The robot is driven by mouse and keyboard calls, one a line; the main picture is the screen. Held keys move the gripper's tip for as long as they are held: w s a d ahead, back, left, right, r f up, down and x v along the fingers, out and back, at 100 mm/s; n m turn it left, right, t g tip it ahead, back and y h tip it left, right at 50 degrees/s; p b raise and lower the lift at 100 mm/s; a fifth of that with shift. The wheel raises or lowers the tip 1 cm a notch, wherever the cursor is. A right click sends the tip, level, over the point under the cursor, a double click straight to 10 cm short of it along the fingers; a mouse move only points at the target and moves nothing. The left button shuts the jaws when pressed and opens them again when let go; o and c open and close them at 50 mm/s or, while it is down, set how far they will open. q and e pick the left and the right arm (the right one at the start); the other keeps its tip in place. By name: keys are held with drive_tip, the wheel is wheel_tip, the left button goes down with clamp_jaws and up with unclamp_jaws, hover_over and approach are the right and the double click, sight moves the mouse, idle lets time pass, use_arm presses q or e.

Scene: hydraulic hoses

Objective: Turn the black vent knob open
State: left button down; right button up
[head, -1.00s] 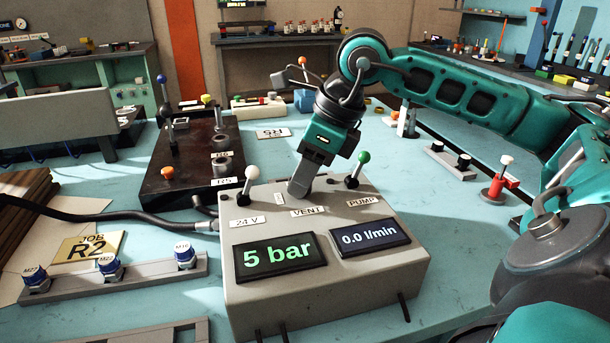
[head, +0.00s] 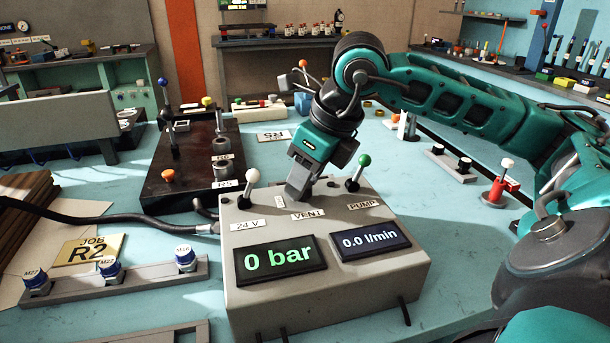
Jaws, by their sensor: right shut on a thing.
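The grey control box (head: 330,300) stands in the middle of the head view. Its green display (head: 277,261) reads 0 bar and its second display (head: 371,239) reads 0.0 l/min. The VENT label (head: 308,215) is on its top, between the white 24 V lever (head: 250,184) and the green PUMP lever (head: 360,170). My right gripper (head: 295,194) points down just behind the VENT label, shut on the black vent knob. The knob itself is hidden by the fingers. My left gripper is not in view.
A black block (head: 185,180) with levers and ports stands behind left of the box. A rail with blue-capped fittings (head: 110,269) and a yellow JOB R2 card (head: 88,250) lie at left. A red valve with a white knob (head: 498,185) stands at right.

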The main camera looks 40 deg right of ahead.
drive_tip(key=o, duration=1)
drive_tip(key=shift+o, duration=0.2)
drive_tip(key=p+v, duration=0.2)
drive_tip(key=v, duration=1.1)
drive_tip(key=shift+p, duration=0.3)
drive_tip(key=shift+s+f, duration=0.1)
drive_tip(key=shift+f, duration=0.05)
